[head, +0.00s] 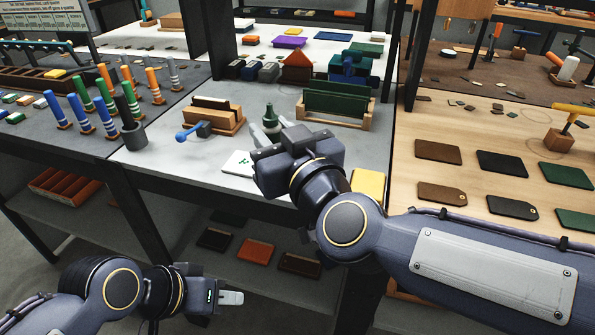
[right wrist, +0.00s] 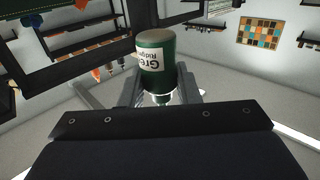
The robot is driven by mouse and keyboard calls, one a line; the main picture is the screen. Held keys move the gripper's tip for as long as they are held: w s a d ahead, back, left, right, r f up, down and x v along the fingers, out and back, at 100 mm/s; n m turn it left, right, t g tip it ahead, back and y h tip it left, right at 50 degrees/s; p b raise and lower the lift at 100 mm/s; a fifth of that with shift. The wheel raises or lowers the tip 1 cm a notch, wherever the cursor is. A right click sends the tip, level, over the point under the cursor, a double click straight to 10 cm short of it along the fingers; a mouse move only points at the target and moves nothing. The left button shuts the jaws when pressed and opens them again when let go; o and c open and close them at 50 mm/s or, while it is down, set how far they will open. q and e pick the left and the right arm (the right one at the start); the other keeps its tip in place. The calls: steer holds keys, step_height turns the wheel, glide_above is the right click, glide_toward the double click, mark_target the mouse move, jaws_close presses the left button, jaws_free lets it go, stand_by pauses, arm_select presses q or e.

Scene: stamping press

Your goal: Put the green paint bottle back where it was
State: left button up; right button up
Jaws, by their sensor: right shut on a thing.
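The green paint bottle (head: 269,117) shows just beyond my right gripper over the light work table (head: 165,160). Its narrow tip points up in the head view. In the right wrist view the bottle (right wrist: 157,68) is held between the two fingers, its white label partly readable. My right gripper (head: 267,132) is shut on it. I cannot tell whether the bottle touches the table, as my gripper hides its lower part. My left gripper (head: 232,297) is low in front of the table, away from the bottle; its finger gap is not clear.
A wooden holder (head: 213,117) and a blue-handled tool (head: 194,131) lie left of the bottle. A green-panelled wooden rack (head: 338,103) stands to the right. A white card (head: 238,162) and a yellow pad (head: 368,183) lie near the front edge.

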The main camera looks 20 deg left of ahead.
steer(key=w+f+b, duration=0.1)
steer(key=w+f, duration=0.1)
steer(key=w+d+f+b, duration=0.1)
steer(key=w+f+b, duration=0.1)
steer(key=w+d+f+b, duration=0.1)
steer(key=w+f, duration=0.1)
steer(key=shift+w+d+f, duration=0.1)
steer(key=shift+f, duration=0.15)
steer(key=shift+w+f+b, duration=0.2)
steer(key=shift+f+b, duration=0.1)
steer(key=shift+b, duration=0.2)
steer(key=shift+f+b, duration=0.6)
steer(key=shift+f, duration=0.75)
steer(key=shift+f, duration=0.25)
steer(key=o, duration=1)
steer(key=shift+r, duration=0.1)
steer(key=shift+r, duration=0.1)
steer(key=v, duration=1.2)
steer(key=shift+d, duration=0.1)
